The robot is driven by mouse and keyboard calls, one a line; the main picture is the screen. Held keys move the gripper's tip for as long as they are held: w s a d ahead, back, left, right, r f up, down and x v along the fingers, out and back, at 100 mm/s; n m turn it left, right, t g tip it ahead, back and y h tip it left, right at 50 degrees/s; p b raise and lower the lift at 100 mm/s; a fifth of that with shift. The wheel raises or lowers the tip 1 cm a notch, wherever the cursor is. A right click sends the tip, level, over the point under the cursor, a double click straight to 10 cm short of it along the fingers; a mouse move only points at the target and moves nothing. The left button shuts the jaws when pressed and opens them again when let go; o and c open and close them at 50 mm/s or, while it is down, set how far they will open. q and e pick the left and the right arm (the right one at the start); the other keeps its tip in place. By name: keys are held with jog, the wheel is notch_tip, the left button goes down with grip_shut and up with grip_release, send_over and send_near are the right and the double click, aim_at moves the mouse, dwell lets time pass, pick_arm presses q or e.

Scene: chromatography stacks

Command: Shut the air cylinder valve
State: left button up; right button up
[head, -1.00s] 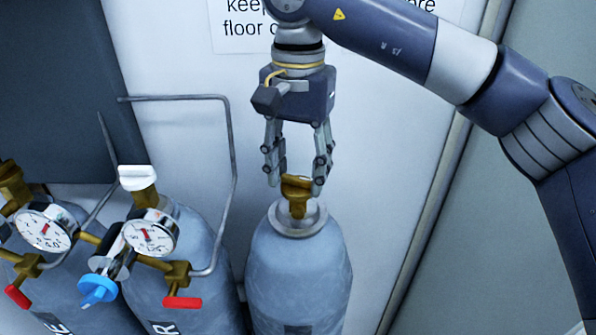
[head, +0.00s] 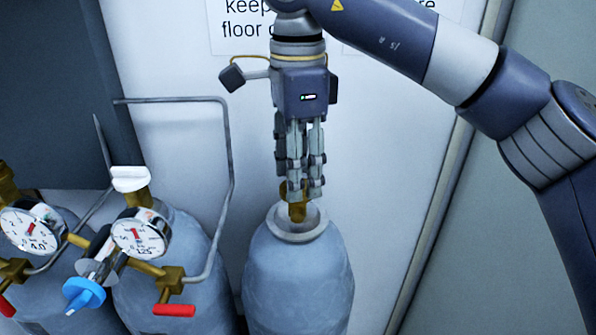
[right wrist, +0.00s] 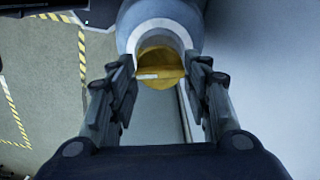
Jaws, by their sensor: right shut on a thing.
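The brass valve (head: 296,208) tops the grey-blue gas cylinder (head: 297,275) in the middle of the head view. No label on this cylinder is legible. My right gripper (head: 301,190) points straight down over the valve, its fingers closed on the valve's sides and partly hiding it. In the right wrist view the yellow brass valve (right wrist: 160,65) sits between the two fingertips (right wrist: 163,72), inside the cylinder's pale collar. My left gripper is out of view.
Two cylinders stand to the left with gauges (head: 139,233), a white knob (head: 130,178), a blue knob (head: 84,295) and a red lever (head: 174,310). A bent grey pipe (head: 231,150) rises between them and my gripper. A white wall panel (head: 390,150) stands close behind.

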jog(key=shift+m+b, duration=0.3)
jog(key=shift+m, duration=1.2)
jog(key=o, duration=1.1)
jog(key=shift+c, duration=0.2)
jog(key=shift+a, duration=0.1)
notch_tip(320, 180, up, 12)
